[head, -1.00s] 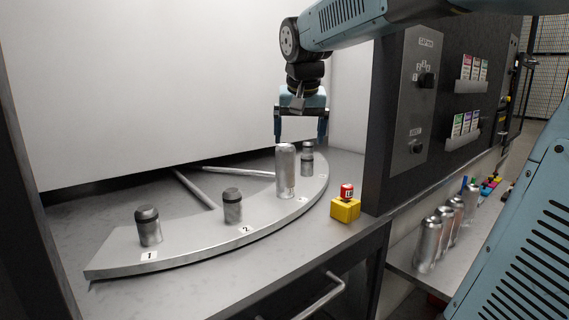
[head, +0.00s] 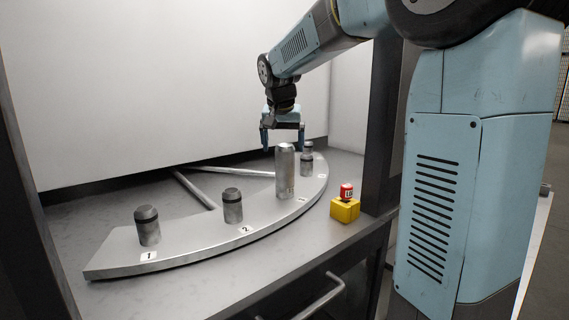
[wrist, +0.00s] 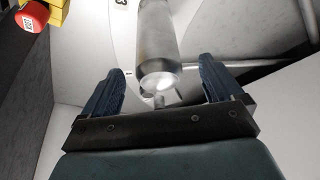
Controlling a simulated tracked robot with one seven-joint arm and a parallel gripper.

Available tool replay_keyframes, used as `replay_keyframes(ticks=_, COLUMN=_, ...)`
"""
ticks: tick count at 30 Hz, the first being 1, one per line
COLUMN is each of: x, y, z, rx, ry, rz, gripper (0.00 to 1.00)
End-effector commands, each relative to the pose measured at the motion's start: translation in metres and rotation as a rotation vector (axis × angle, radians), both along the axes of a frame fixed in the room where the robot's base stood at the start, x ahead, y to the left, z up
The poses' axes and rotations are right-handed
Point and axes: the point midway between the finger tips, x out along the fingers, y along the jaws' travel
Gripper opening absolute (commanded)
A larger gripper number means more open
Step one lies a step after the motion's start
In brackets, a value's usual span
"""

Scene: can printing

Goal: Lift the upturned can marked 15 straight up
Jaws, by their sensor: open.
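One tall silver can (head: 286,172) stands on the curved metal plate (head: 195,251) in the head view, at the spot whose label reads 3 in the wrist view. I cannot read a 15 on it or tell its way up. The can also shows in the wrist view (wrist: 156,40), reaching from the top edge to just ahead of the fingers. In the wrist view my gripper (wrist: 161,76) has a finger on either side of the can's near end, with gaps.
Short dark-topped posts stand bare on the plate at label 1 (head: 149,226), label 2 (head: 232,206) and behind the can (head: 307,158). A red button on a yellow box (head: 345,205) is to the right. A white wall (head: 150,90) rises behind.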

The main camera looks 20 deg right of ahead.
Motion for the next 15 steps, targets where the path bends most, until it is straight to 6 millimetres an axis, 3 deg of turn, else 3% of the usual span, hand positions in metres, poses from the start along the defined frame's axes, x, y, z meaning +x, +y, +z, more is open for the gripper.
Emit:
replay_keyframes(ticks=7, x=0.005, y=-0.003, z=-0.013, rx=0.0, ry=0.001, rz=0.001, gripper=0.93)
replay_keyframes(ticks=15, x=0.018, y=-0.01, z=-0.046, rx=0.0, ry=0.001, rz=0.001, gripper=0.93)
